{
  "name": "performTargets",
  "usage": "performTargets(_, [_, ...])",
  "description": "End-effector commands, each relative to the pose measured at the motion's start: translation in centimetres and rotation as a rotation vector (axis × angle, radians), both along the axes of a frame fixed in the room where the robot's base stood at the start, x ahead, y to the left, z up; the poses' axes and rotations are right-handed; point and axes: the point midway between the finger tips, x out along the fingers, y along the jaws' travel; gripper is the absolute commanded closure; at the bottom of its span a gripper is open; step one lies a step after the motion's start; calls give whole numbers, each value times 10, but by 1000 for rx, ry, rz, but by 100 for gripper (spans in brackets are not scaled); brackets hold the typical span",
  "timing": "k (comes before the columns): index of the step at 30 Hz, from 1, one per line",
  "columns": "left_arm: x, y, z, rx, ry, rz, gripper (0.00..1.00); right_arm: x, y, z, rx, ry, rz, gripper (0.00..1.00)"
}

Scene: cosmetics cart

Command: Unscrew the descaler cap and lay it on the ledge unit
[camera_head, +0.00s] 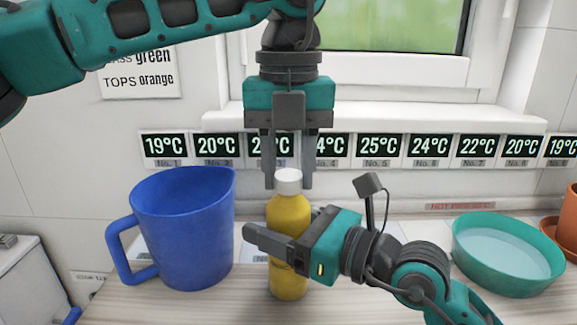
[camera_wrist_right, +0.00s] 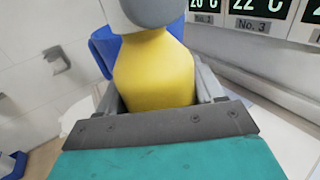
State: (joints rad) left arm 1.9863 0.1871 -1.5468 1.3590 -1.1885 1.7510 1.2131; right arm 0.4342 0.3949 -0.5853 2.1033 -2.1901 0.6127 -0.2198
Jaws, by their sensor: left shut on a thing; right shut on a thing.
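A yellow descaler bottle (camera_head: 287,220) stands upright on the counter, with a white cap (camera_head: 288,180) on its top. My right gripper (camera_head: 280,240) comes in from the right and is shut around the bottle's body. In the right wrist view the yellow bottle (camera_wrist_right: 155,75) sits between the fingers, with the pale cap (camera_wrist_right: 150,10) cut off at the top edge. My left gripper (camera_head: 289,180) points straight down from above, and its fingers are shut on the cap. The cap sits at the bottle's neck; I cannot tell whether it is loosened.
A blue jug (camera_head: 183,230) stands close on the left. A teal basin (camera_head: 505,255) of water and a terracotta pot (camera_head: 570,225) are at the right. Behind is a white ledge (camera_head: 400,118) under the window, with a row of temperature displays (camera_head: 380,149) below it.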

Motion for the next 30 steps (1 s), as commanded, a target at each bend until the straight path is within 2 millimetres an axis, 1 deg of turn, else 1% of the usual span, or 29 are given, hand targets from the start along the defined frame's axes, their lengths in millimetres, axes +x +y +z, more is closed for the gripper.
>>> performTargets(15, [0, 0, 18, 0, 0, -1, 100, 0, 0, 0, -2, -1, -1, 100])
performTargets(26, [0, 0, 20, 0, 0, -1, 100, 0, 0, 0, -2, -1, -1, 100])
performTargets(28, [0, 0, 24, 0, -1, -1, 100, 0, 0, 0, -2, -1, -1, 100])
performTargets(30, [0, 0, 32, -1, -2, 0, 100, 0, 0, 0, -2, -1, -1, 100])
